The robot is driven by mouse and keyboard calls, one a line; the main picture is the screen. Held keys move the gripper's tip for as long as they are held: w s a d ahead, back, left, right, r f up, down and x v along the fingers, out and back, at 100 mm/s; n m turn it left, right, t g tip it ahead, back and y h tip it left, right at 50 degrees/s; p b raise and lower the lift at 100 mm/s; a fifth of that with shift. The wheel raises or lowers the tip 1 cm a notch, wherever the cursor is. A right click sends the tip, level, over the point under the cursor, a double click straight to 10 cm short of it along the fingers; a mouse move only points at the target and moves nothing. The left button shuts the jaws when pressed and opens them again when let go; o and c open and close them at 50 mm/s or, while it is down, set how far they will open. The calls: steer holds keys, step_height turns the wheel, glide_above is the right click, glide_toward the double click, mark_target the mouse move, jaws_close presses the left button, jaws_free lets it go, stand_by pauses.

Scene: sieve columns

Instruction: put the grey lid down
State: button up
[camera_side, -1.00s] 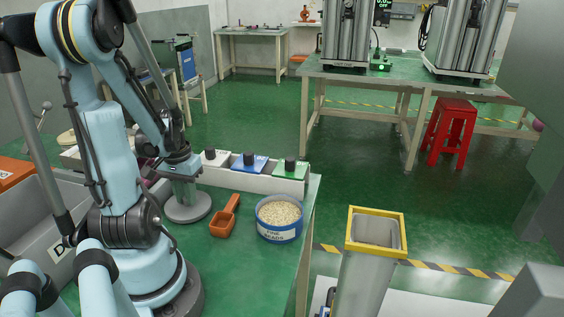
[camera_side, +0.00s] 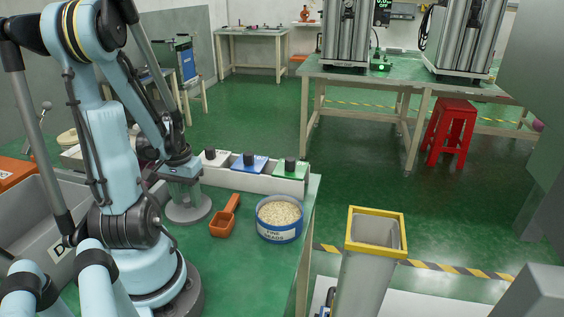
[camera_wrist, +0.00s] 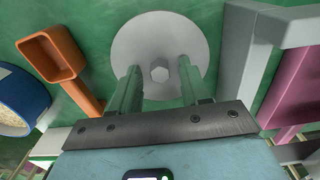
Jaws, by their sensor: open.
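The grey lid (camera_side: 187,211) is a round flat disc lying on the green bench top, just left of the orange scoop. In the wrist view the lid (camera_wrist: 160,28) shows a small hexagonal knob (camera_wrist: 159,74) at its middle. My gripper (camera_side: 184,192) is directly above the lid, pointing down. In the wrist view my gripper (camera_wrist: 160,82) is open, with one finger on each side of the knob and a gap to it on both sides. Nothing is held.
An orange scoop (camera_side: 222,224) and a blue-rimmed tub of beads (camera_side: 279,232) stand to the right of the lid. Behind is a pale rack (camera_side: 266,178) with white, blue and green lidded blocks. A yellow-rimmed column (camera_side: 362,281) stands beyond the bench's right edge.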

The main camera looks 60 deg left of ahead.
mark_target(187, 200)
step_height(187, 200, up, 12)
steer(key=w+d+m+t+y, duration=0.25)
steer(key=w+d+m, duration=0.25)
steer(key=w+d, duration=0.6)
steer(key=w+d+m+t+h, duration=0.2)
steer(key=w+d+m+t, duration=0.2)
steer(key=d, duration=0.9)
steer(key=shift+w+r+t, duration=0.15)
steer(key=shift+w+t, duration=0.2)
steer(key=shift+w, duration=0.75)
